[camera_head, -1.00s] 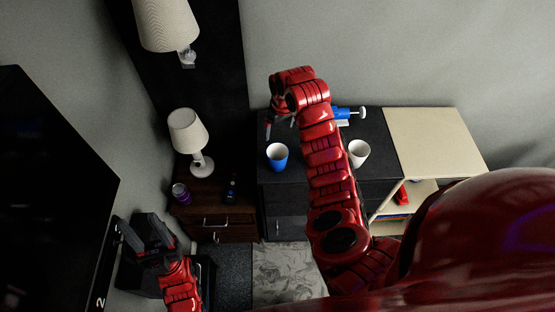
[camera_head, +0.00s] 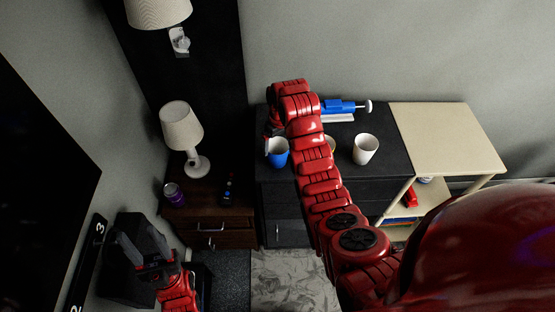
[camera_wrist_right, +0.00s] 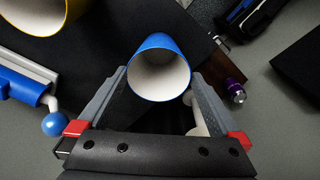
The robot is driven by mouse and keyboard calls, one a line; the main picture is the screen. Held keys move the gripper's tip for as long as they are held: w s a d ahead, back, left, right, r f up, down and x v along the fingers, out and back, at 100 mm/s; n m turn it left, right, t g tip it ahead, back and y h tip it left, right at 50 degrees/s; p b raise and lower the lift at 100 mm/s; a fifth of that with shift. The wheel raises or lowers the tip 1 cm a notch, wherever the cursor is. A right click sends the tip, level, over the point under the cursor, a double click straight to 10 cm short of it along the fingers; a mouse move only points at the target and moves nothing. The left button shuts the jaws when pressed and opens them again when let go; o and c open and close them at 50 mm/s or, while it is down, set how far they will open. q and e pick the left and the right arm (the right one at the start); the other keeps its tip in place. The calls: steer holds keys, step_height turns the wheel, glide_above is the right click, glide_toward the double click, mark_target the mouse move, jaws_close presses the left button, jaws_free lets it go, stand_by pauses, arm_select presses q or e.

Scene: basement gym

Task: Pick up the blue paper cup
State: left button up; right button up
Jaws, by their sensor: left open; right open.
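The blue paper cup (camera_head: 277,158) stands near the left end of the black cabinet top, its white inside showing. In the right wrist view the blue paper cup (camera_wrist_right: 158,42) lies between the tips of my open right gripper (camera_wrist_right: 158,74), its rim facing the camera. I cannot tell whether the fingers touch it. In the head view my right gripper (camera_head: 271,131) is just above and beside the cup, partly hidden by my arm. My left gripper (camera_head: 140,248) is open and empty at the lower left, away from the cup.
A white cup (camera_head: 365,149) stands further right on the black cabinet (camera_head: 385,140). A yellow-rimmed cup (camera_wrist_right: 35,12) is mostly hidden behind my arm in the head view. A blue and white tool (camera_head: 341,107) lies at the back. A lamp (camera_head: 183,130) and purple can (camera_head: 172,194) stand left.

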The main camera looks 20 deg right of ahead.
mark_target(277, 151)
steer(key=shift+f, duration=0.3)
steer(key=f, duration=0.1)
steer(key=f+p, duration=0.2)
steer(key=shift+w+f, duration=0.2)
steer(key=shift+w, duration=0.05)
steer(key=shift+f, duration=0.5)
steer(key=shift+w, duration=0.1)
steer(key=c, duration=1.1)
